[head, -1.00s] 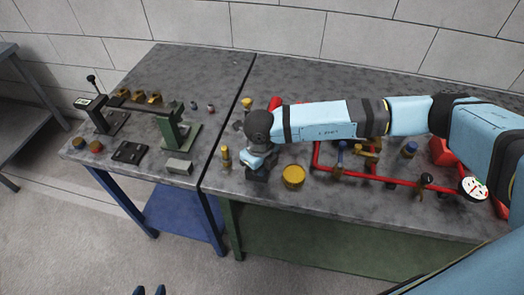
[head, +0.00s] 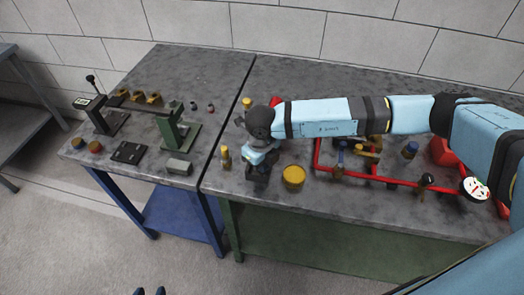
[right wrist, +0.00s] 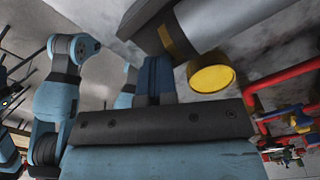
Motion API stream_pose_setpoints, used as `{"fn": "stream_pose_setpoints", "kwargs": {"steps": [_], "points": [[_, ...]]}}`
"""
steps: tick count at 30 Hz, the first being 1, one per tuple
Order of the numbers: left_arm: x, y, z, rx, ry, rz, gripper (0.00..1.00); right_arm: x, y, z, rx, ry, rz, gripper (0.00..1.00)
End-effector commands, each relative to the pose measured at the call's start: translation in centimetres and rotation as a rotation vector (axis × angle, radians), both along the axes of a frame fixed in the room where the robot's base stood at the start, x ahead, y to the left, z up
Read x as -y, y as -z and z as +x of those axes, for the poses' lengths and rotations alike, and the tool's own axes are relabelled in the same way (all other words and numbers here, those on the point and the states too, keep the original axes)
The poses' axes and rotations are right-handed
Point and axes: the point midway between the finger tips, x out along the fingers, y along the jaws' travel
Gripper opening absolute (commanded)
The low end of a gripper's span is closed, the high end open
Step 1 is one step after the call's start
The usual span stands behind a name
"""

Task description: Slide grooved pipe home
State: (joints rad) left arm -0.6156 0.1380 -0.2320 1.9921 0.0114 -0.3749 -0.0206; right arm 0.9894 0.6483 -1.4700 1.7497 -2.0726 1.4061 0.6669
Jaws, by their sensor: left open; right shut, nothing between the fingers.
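A red pipe run (head: 390,180) with valves and fittings lies on the right-hand bench. Part of it is hidden behind my right arm, and a short red piece (head: 275,102) shows just behind the wrist. I cannot tell which red part is the grooved pipe. My right gripper (head: 258,177) points down over the bench, left of the pipe run, shut and empty. In the right wrist view, its dark blue fingers (right wrist: 154,76) show beside a grey cylinder with a yellow band (right wrist: 180,38). My left gripper (head: 149,291) is open; only its tips show at the bottom edge.
A round yellow part (head: 293,176) stands just right of my right gripper; it also shows in the right wrist view (right wrist: 211,72). A small brass fitting (head: 226,157) stands to its left. The left bench (head: 160,75) carries a green-ended fixture (head: 172,132).

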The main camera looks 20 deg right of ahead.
Motion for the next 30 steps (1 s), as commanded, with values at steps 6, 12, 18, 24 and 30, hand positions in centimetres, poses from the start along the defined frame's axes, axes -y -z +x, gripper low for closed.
{"fn": "stream_pose_setpoints", "kwargs": {"steps": [6, 12, 18, 24, 30], "points": [[0.0, 0.1, 0.0, 0.0, 0.0, 0.0, 0.46, 0.1, 0.0, 0.1, 0.0, 0.001, -0.001, 0.0], [0.0, 0.4, 0.0, 0.0, 0.0, 0.0, 0.46, 0.4, 0.1, 0.5, 0.0, 0.001, -0.001, 0.0], [0.0, 0.7, 0.0, 0.0, 0.0, 0.0, 0.46, 0.6, 0.1, 0.9, 0.0, 0.002, -0.001, 0.0], [0.0, 0.7, 0.0, -0.001, 0.0, 0.0, 0.46, 0.7, 0.0, 1.0, 0.0, 0.001, -0.001, 0.0], [0.0, 0.7, 0.0, -0.001, 0.0, 0.0, 0.46, 0.7, 0.0, 1.0, 0.0, 0.001, -0.001, 0.0]]}}
